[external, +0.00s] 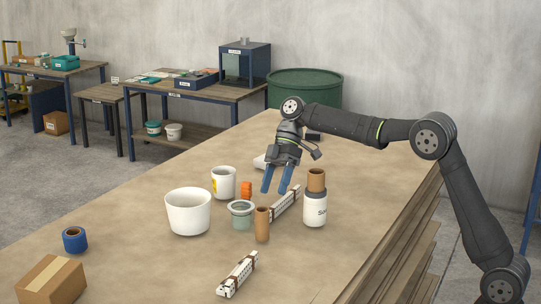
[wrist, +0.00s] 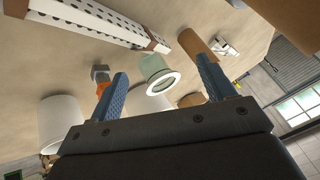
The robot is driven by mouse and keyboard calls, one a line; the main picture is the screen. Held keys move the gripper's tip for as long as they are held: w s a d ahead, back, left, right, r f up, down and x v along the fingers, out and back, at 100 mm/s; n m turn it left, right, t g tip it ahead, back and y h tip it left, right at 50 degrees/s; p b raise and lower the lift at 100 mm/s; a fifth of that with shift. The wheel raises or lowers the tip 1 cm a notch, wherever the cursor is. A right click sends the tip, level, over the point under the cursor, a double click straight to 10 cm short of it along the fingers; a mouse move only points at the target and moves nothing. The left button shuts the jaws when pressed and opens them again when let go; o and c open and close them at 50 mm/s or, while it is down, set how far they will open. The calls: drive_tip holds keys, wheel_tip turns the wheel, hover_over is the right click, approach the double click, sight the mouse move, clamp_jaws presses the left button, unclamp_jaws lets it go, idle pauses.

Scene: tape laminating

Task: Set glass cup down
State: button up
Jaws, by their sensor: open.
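The glass cup (external: 241,215), pale green and see-through with a light rim, stands upright on the wooden table (external: 150,215). In the wrist view the glass cup (wrist: 152,64) shows between the two fingers, beyond their tips. My gripper (external: 274,192) is open and empty, with its blue fingers pointing down. It is above the table, up and to the right of the cup in the external view, and apart from it. In the wrist view my gripper (wrist: 162,68) has its fingers spread wide, with nothing held between them.
Close around the cup are a brown cardboard tube (external: 262,226), a large white tub (external: 188,212), a white mug (external: 223,183), an orange object (external: 246,190), a perforated white bar (external: 286,204) and a white canister (external: 314,210). The table's left front is mostly clear beside blue tape (external: 75,240).

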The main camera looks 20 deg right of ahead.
drive_tip(key=w+d+r+n+y, duration=0.2)
drive_tip(key=w+d+r+y, duration=0.15)
drive_tip(key=d+y, duration=0.35)
approach(248, 204)
drive_tip(key=shift+n, duration=0.3)
drive_tip(key=x, duration=0.4)
drive_tip(key=shift+s+a, duration=0.15)
drive_tip(key=shift+s, duration=0.05)
drive_tip(key=x, duration=0.5)
drive_tip(key=shift+a+r, duration=0.2)
drive_tip(key=shift+a, duration=0.05)
drive_tip(key=c, duration=0.8)
drive_tip(key=shift+r, duration=0.1)
